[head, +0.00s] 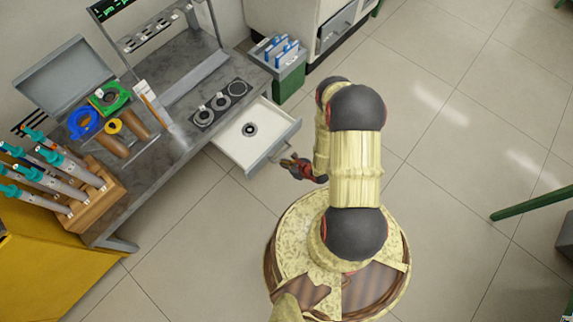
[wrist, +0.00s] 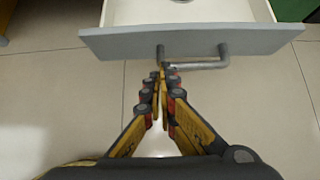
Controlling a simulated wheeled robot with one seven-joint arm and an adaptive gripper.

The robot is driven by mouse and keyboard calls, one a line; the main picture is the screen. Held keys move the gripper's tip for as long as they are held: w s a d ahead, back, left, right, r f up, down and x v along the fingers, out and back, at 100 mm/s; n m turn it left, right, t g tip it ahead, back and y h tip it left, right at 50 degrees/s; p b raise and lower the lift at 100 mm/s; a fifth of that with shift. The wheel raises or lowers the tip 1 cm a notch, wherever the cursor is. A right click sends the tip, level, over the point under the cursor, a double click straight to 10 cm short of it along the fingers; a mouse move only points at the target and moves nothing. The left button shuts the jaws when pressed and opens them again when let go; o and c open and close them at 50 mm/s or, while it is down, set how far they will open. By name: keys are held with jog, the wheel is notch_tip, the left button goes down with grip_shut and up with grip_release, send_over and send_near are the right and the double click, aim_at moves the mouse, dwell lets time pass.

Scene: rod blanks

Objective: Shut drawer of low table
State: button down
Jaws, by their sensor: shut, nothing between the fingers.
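The drawer (head: 254,133) of the low table (head: 165,190) stands pulled out, with a white inside and a grey front. A small dark round thing (head: 250,129) lies in it. In the wrist view the grey drawer front (wrist: 120,42) spans the top, with a bar handle (wrist: 200,66) right of centre. My gripper (wrist: 162,70) is shut and empty, its tips at the left end of the handle. I cannot tell if they touch it. In the head view my gripper (head: 286,162) is beside the drawer front, partly hidden by my arm.
The table top holds a wooden rack (head: 95,205) of teal-capped tools, tape rolls (head: 84,123) and a dark plate with round pieces (head: 221,103). A green bin (head: 290,80) stands behind the drawer. A yellow cabinet (head: 45,255) is at lower left. The tiled floor at right is mostly clear.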

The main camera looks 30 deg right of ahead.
jog(key=w+f, duration=0.1)
jog(key=w, duration=0.1)
jog(key=w+a+f+b, duration=0.1)
jog(key=w, duration=0.1)
jog(key=w+a+f+b, duration=0.1)
jog(key=w, duration=0.1)
jog(key=shift+w+a+f, duration=0.1)
jog(key=shift+w+f, duration=0.2)
jog(key=shift+w+a, duration=0.1)
jog(key=shift+w, duration=0.2)
jog(key=shift+b, duration=0.3)
